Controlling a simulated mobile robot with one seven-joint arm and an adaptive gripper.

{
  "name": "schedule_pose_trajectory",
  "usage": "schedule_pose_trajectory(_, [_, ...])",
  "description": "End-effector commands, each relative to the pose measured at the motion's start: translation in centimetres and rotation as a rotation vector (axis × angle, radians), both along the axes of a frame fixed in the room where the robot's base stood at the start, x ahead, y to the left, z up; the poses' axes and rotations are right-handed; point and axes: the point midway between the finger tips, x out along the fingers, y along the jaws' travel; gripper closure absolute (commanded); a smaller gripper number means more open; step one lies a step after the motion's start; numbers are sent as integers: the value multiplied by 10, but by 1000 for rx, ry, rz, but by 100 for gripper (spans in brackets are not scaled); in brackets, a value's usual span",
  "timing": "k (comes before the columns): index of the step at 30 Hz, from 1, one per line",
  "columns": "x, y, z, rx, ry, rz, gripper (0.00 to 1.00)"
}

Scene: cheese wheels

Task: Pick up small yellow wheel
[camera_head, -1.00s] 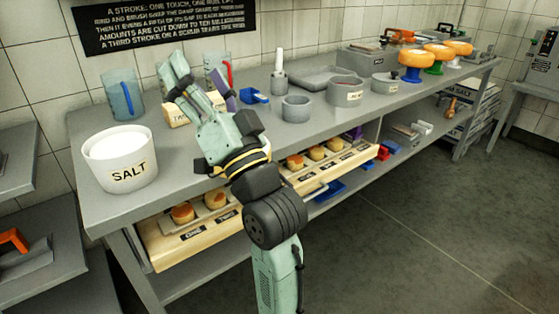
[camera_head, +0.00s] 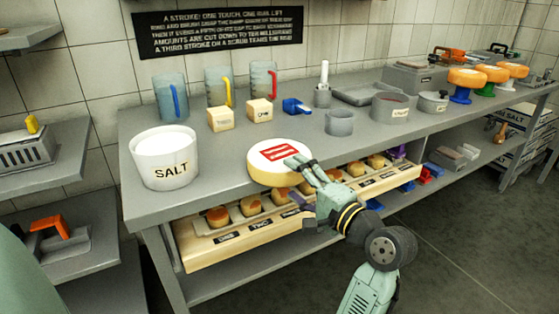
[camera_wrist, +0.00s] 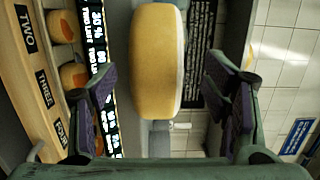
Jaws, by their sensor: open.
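A pale yellow wheel (camera_head: 262,172) with a white top and a red label lies flat at the bench's front edge. My gripper (camera_head: 295,184) is open at its right front side, one finger over the top and one lower in front. In the wrist view the wheel (camera_wrist: 157,65) stands between the fingers of my open gripper (camera_wrist: 158,85), with clear gaps on both sides. Several small yellow wheels with orange-brown tops (camera_head: 218,217) sit on the pulled-out drawer below, partly hidden by my arm.
The drawer front (camera_head: 205,254) juts out below the bench edge. A white salt tub (camera_head: 165,160) stands to the left. Two labelled blocks (camera_head: 221,119), jugs (camera_head: 171,97) and a grey cup (camera_head: 339,123) stand behind. Orange wheels (camera_head: 468,77) on stands are far right.

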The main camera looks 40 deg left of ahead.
Motion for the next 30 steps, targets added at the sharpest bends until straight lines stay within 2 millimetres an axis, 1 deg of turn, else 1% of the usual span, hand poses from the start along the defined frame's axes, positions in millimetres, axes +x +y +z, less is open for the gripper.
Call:
schedule_pose_trajectory(6, [4, 31, -2, 0, 2, 5, 31])
schedule_pose_trajectory(10, [9, 45, -3, 1, 1, 2, 31])
schedule_pose_trajectory(13, [10, 50, -4, 1, 0, 0, 31])
schedule_pose_trajectory(19, [11, 50, -4, 1, -1, -1, 31])
schedule_pose_trajectory(30, [10, 50, -4, 1, -1, 0, 55])
